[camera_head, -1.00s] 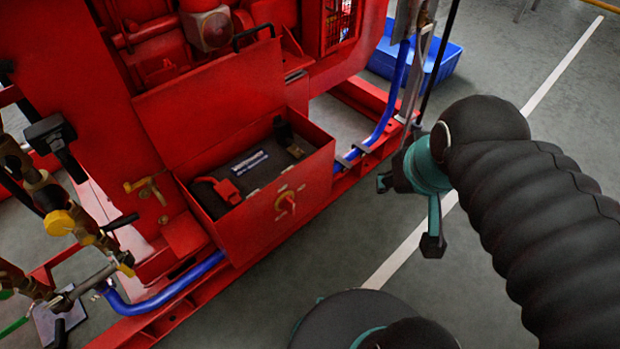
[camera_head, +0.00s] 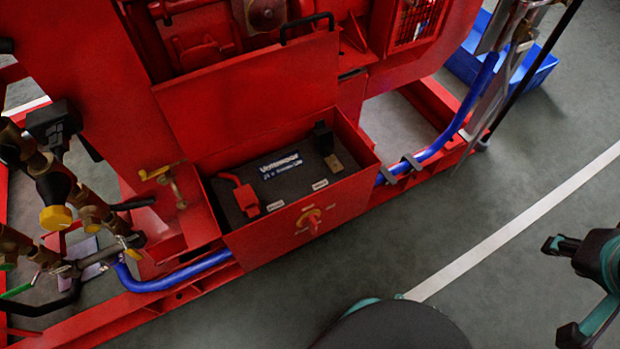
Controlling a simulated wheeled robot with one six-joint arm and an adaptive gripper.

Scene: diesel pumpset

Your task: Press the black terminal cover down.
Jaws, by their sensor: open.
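The black terminal cover (camera_head: 323,138) stands raised at the back right of the battery top, inside the open red box. A tan terminal block (camera_head: 334,163) shows just in front of it. A red terminal cover (camera_head: 246,199) sits at the left of the same battery (camera_head: 285,190). My gripper (camera_head: 560,290) is at the right edge, above the floor and well apart from the box. Its fingers are spread and nothing is between them. Part of it is cut off by the picture edge.
The box lid (camera_head: 250,95) stands open behind the battery, with a black handle on top. A blue pipe (camera_head: 440,140) runs beside the box. Brass valves (camera_head: 55,185) stand at left. Floor is clear between box and gripper.

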